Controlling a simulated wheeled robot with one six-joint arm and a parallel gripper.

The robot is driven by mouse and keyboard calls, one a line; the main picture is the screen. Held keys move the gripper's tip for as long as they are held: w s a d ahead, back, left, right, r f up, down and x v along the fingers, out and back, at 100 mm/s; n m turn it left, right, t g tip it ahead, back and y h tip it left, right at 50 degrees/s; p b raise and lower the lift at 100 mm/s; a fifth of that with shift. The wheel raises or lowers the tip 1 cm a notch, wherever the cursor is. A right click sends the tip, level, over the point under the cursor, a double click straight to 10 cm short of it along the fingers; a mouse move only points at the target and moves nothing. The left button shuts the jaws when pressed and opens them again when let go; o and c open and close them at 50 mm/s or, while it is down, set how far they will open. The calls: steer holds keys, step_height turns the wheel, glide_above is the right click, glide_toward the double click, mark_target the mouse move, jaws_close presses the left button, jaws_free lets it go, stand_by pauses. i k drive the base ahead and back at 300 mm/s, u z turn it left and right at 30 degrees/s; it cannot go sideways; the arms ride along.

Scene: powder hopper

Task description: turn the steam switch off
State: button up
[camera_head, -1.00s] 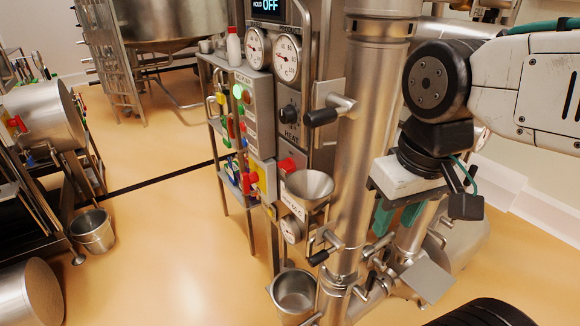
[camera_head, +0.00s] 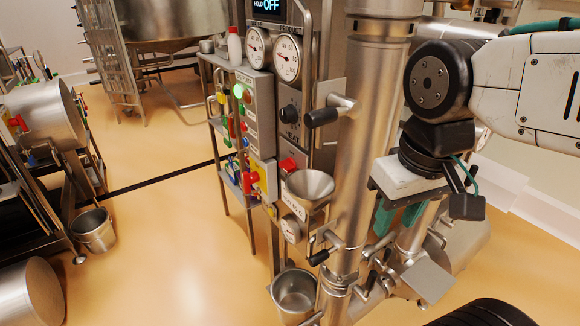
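The control panel (camera_head: 294,140) stands left of the steel column, with two round gauges, a black knob marked HEAT (camera_head: 290,112), a red switch (camera_head: 287,164) and a label partly covered by a steel funnel (camera_head: 310,186). A box at its left carries a lit green button (camera_head: 240,91) and a red-and-yellow switch (camera_head: 249,182). The lettering is too small or covered to tell which one is the steam switch. My gripper (camera_head: 400,217) hangs to the right of the column, its two green fingers apart, open and empty. It touches none of the switches.
The tall steel column (camera_head: 362,150) with black-handled levers (camera_head: 326,116) stands between my gripper and the panel. A steel pail (camera_head: 294,293) is below the funnel. A white bottle (camera_head: 234,46) stands on the shelf.

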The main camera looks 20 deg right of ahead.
mark_target(288, 166)
steer(key=z, duration=0.05)
steer(key=k, duration=1.1)
steer(key=u, duration=0.65)
steer(key=i, duration=0.85)
steer(key=z, duration=0.65)
